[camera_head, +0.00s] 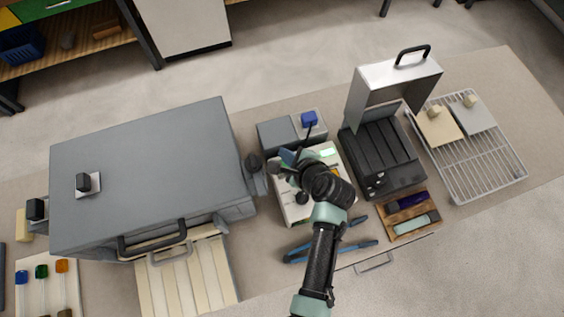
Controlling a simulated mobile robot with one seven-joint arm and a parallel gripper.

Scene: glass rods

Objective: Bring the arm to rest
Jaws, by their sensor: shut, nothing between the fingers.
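My arm (321,262) reaches up from the bottom edge of the picture, right of centre. Its dark wrist (327,186) is over a white device (291,206) on the bench. My gripper (284,164) is at the upper left of the wrist, small and partly hidden by it. It is shut and empty. I cannot tell its exact height above the device.
A large grey oven-like box (150,170) stands left. Right are a dark unit with its silver lid (400,78) raised, a wire rack (482,165) and a wooden tray (408,215). Blue-handled tongs (298,254) lie beside my arm. Grey blocks (277,134) stand behind.

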